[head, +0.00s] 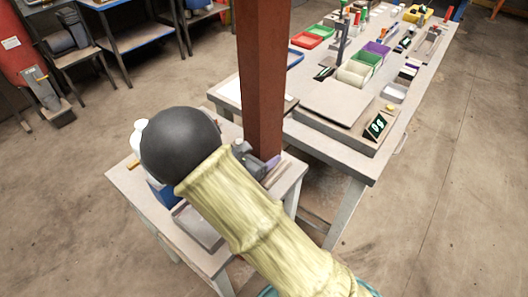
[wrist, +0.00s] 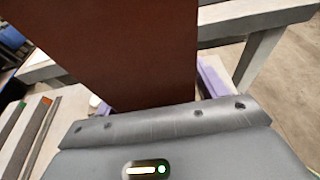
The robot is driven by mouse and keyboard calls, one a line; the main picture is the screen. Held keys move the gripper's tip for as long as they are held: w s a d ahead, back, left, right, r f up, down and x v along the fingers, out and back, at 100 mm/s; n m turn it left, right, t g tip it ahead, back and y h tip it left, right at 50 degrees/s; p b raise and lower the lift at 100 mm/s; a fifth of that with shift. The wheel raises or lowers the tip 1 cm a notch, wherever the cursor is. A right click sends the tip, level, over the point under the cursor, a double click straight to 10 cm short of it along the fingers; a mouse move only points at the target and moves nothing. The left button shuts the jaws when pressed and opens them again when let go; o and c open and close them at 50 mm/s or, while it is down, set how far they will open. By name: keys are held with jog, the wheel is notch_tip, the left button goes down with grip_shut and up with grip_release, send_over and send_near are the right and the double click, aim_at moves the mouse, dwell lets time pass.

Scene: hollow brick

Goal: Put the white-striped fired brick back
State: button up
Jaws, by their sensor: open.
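I cannot make out the white-striped fired brick in either view; my arm and a brown post hide part of the small table (head: 122,186). My gripper (head: 262,163) is partly hidden behind my sleeved arm, close to the post's foot over the right part of this table. In the wrist view, the purple fingertips of my gripper (wrist: 155,98) show apart on both sides, with the brown post filling the view beyond. The gripper is open, and I see nothing held between the fingers.
The brown post (head: 262,75) rises right beside my gripper. A long workbench (head: 345,158) behind it carries a grey slab, a green-and-white sign (head: 376,126) and several coloured bins. A white-topped object (head: 139,126) stands on the small table's left. The floor at right is clear.

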jog(key=v, duration=1.1)
dwell(0.5)
